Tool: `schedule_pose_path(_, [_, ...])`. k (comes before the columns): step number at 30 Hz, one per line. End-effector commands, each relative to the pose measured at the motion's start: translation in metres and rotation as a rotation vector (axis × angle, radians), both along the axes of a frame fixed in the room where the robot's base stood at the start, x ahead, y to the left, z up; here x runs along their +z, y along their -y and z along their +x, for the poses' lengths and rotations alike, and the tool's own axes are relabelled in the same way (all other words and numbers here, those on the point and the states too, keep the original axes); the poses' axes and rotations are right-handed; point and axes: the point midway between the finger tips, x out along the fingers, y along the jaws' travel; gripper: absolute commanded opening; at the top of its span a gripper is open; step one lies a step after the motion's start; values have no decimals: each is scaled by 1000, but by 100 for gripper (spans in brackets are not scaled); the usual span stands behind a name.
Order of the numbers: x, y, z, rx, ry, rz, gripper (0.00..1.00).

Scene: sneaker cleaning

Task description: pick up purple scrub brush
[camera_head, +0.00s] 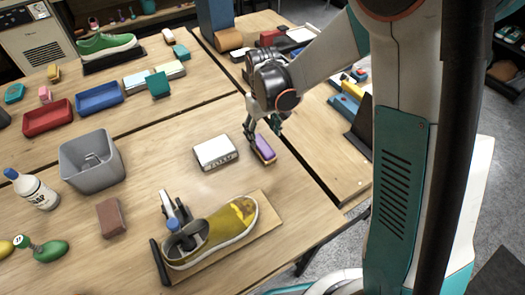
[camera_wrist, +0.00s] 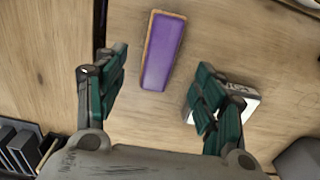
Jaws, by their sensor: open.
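The purple scrub brush (camera_head: 265,149) lies on the wooden table, purple face up with a tan edge. In the head view it is right of a white block and partly behind my gripper (camera_head: 263,128). In the wrist view the brush (camera_wrist: 164,52) lies ahead of and between the two teal fingers of my gripper (camera_wrist: 158,98). The gripper is open and empty, apparently above the brush, with a finger on each side. I cannot tell the exact height gap.
The white block (camera_head: 215,152) sits close to the left; in the wrist view it (camera_wrist: 240,102) is partly behind the right finger. A yellow sneaker (camera_head: 222,230) on a board (camera_head: 262,216) is nearer the front. A grey bin (camera_head: 91,162) stands left. A table seam runs right of the brush.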

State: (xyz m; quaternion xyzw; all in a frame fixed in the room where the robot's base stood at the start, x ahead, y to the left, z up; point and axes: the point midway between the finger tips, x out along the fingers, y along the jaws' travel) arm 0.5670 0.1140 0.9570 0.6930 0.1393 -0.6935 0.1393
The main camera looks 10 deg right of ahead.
Motion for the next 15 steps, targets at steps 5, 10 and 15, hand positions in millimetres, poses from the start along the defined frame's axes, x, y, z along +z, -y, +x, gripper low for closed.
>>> schedule_pose_path(5, [-15, 0, 0, 0, 0, 0, 63])
schedule_pose_path(10, [-25, 0, 0, 0, 0, 0, 63])
schedule_pose_path(15, [-50, -1, 1, 0, 0, 0, 63])
